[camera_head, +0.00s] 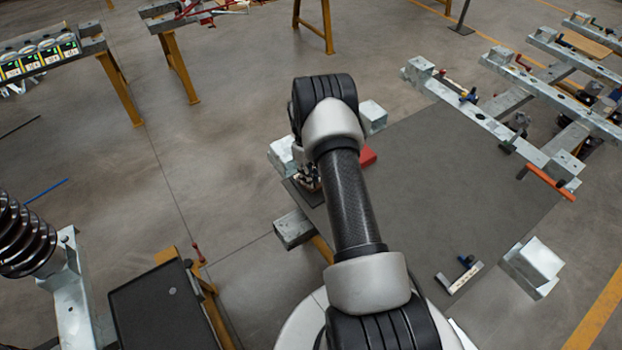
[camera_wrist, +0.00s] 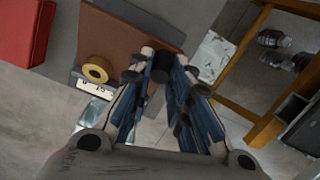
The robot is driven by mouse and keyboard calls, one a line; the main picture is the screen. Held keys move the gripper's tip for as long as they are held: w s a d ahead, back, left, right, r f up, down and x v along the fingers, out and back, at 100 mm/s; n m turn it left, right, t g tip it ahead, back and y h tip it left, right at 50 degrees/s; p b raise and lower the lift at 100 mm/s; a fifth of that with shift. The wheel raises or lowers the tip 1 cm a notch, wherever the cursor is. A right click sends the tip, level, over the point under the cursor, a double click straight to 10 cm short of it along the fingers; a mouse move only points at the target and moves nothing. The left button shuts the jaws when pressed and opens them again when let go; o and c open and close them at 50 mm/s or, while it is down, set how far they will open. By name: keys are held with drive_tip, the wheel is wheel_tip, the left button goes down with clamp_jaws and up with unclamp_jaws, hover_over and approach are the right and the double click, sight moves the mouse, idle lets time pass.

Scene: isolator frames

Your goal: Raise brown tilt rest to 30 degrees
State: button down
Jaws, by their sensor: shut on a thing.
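The brown tilt rest (camera_wrist: 118,38) shows in the wrist view as a flat brown plate at upper centre. A brass-coloured round knob (camera_wrist: 96,69) and a white scale strip (camera_wrist: 95,87) marked 0 and 15 sit at its left end; I cannot read the angle. My gripper (camera_wrist: 162,66) has its blue-padded fingers closed around a dark round grip at the plate's near right edge. The fingertips partly hide this grip. In the head view my arm covers the rest and most of the gripper.
A red block (camera_wrist: 22,28) lies left of the rest; it also shows in the head view (camera_head: 368,156). A yellow-legged stand (camera_wrist: 245,70) is on the right in the wrist view. A grey mat (camera_head: 450,180) with mostly bare surface spreads right of my arm. Steel frames (camera_head: 500,130) stand beyond it.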

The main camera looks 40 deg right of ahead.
drive_tip(key=shift+w+r, duration=0.15)
drive_tip(key=shift+w, duration=0.35)
drive_tip(key=c, duration=1.7)
unclamp_jaws()
drive_tip(key=shift+w, duration=0.1)
drive_tip(key=shift+o, duration=1.1)
drive_tip(key=shift+s+f, duration=0.2)
drive_tip(key=shift+s, duration=0.05)
drive_tip(key=shift+d, duration=0.1)
wheel_tip(320, 180, up, 12)
drive_tip(key=w, duration=0.1)
drive_tip(key=shift+w, duration=0.35)
drive_tip(key=shift+c, duration=0.5)
